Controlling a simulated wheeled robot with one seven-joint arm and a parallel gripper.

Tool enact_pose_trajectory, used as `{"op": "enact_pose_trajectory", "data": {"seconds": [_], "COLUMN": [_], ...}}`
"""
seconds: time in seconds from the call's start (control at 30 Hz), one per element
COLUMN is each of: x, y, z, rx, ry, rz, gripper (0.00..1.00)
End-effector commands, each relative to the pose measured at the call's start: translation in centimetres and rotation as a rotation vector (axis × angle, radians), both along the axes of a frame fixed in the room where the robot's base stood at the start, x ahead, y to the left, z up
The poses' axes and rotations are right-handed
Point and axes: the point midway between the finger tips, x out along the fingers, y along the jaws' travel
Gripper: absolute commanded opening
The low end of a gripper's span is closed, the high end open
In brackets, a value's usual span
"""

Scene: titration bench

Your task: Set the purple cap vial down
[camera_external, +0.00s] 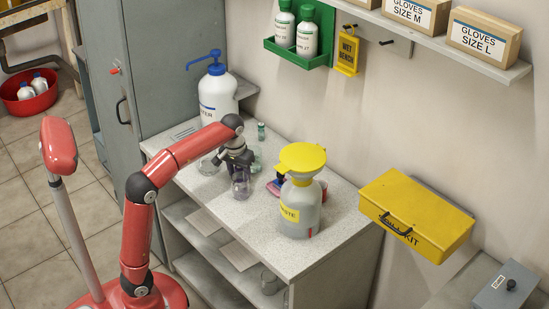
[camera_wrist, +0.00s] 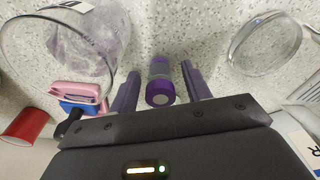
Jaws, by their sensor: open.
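The purple cap vial (camera_wrist: 160,82) shows in the wrist view, cap toward the camera, over the speckled bench top (camera_wrist: 215,80). My gripper (camera_wrist: 160,70) is open, with one finger on each side of the vial and a visible gap at both sides. I cannot tell from this angle whether the vial's base touches the bench.
Close by in the wrist view are a large glass vessel (camera_wrist: 112,62) at left, a glass dish (camera_wrist: 265,45) at right and a pink and blue item (camera_wrist: 82,97). A yellow-funnelled waste bottle (camera_external: 298,210) and a blue-pump bottle (camera_external: 217,97) stand on the bench.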

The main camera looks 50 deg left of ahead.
Motion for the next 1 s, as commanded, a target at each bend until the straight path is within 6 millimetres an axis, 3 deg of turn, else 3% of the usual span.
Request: {"op": "enact_pose_trajectory", "data": {"seconds": [0.17,0.27,0.7,1.0], "x": [0.0,-0.1,-1.1,-1.4], "y": [0.0,0.0,-0.4,-0.4], "z": [0.6,2.0,10.7,12.3], "rx": [0.0,0.0,0.0,-0.001], "ry": [-0.001,-0.003,-0.001,0.0], "rz": [0.0,0.0,0.001,0.0], "gripper": [0.48,0.48,0.48,0.48]}}
